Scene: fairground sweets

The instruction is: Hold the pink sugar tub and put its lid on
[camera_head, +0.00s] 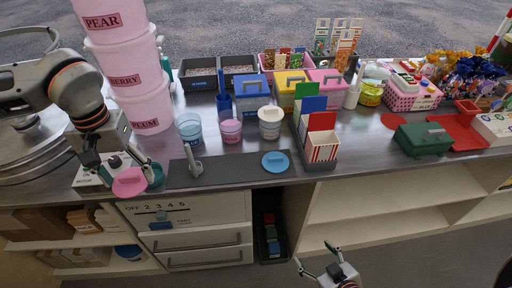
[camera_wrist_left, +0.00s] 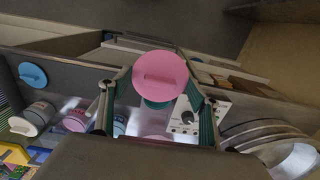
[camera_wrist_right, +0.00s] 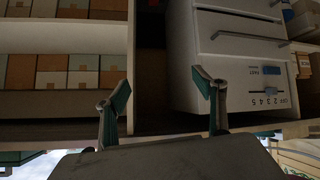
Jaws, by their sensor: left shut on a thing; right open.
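My left gripper (camera_head: 127,171) is shut on the pink lid (camera_head: 131,182), above the counter's front left. The lid also shows between the fingers in the left wrist view (camera_wrist_left: 160,77), its raised grip facing that camera. The pink sugar tub (camera_head: 231,130) stands upright and uncovered on the counter, right of the left gripper; it also shows in the left wrist view (camera_wrist_left: 76,120). My right gripper (camera_head: 314,257) is open and empty, low in front of the counter; its fingers (camera_wrist_right: 165,100) stand apart in the right wrist view.
A blue-labelled tub (camera_head: 189,130) and a white tub (camera_head: 270,124) flank the pink tub. A dark mat (camera_head: 235,173) in front holds a blue lid (camera_head: 275,161) and a grey upright tool (camera_head: 193,161). Stacked pink buckets (camera_head: 140,107) stand behind the left gripper. A teal disc (camera_head: 155,174) is partly hidden.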

